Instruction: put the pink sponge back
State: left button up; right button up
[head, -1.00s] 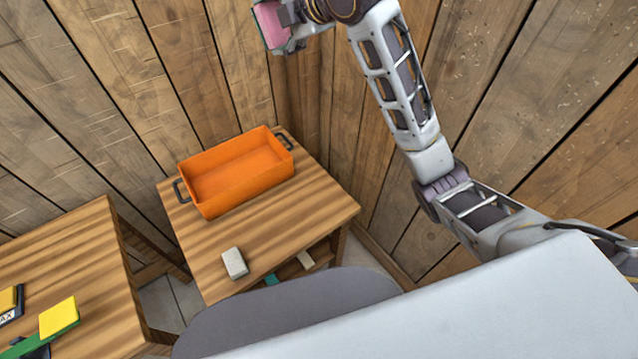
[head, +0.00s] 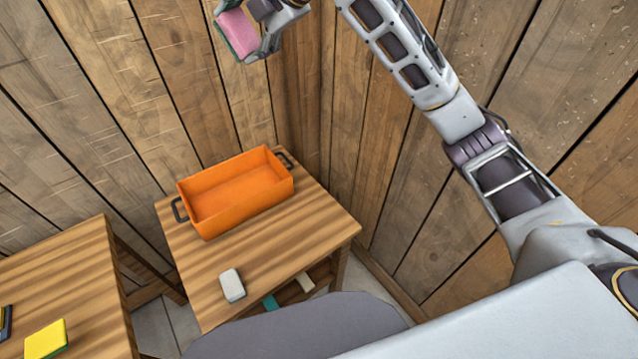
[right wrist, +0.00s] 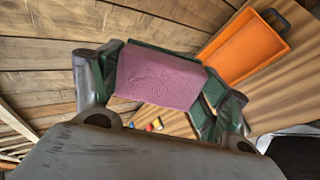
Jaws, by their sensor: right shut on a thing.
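The pink sponge (head: 238,32) has a dark green side and is held up near the top of the head view. My right gripper (head: 248,40) is shut on it, high above and behind the orange bin. In the right wrist view the sponge (right wrist: 160,76) sits between the two fingers of my right gripper (right wrist: 162,85). The orange bin (head: 245,208) stands on the small wooden table (head: 300,232); its visible floor looks empty. It also shows in the right wrist view (right wrist: 243,50), beyond the sponge. My left gripper is not in view.
A pale grey block (head: 232,285) lies on the small table in front of the bin. A second wooden table (head: 75,275) at the left bears a yellow sponge (head: 46,340). Plank walls close off the back and right. Small items lie on a shelf under the tabletop.

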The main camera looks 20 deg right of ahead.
jog(key=shift+w+a+n+g, duration=0.15)
jog(key=shift+a+n+g, duration=0.15)
jog(key=shift+a+g, duration=0.15)
jog(key=shift+w+a+f+n+g, duration=0.4)
jog(key=shift+a+f, duration=0.1)
jog(key=shift+a, duration=0.15)
jog(key=w+d+f+g+h+b, duration=0.1)
jog(key=w+f, duration=0.1)
jog(key=f, duration=1.3)
jog(key=w+d+f+g+h+b, duration=0.1)
jog(key=w+d+f+g+h, duration=0.1)
jog(key=f, duration=1.3)
jog(key=s+d+f+m+h, duration=0.1)
jog(key=s+d+f, duration=0.15)
jog(key=f, duration=0.45)
jog(key=s+d+f+m+h, duration=0.1)
jog(key=s+d+f, duration=0.1)
jog(key=s+f, duration=0.3)
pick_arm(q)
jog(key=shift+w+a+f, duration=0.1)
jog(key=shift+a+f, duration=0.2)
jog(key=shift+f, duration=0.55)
pick_arm(e)
jog(key=s+d+f+m+g+h, duration=0.2)
jog(key=s+d+f+m+g, duration=0.1)
jog(key=s+d, duration=0.3)
jog(key=shift+s+d+f+m+g, duration=0.35)
jog(key=shift+s+f+m, duration=0.15)
jog(key=shift+s+f, duration=0.25)
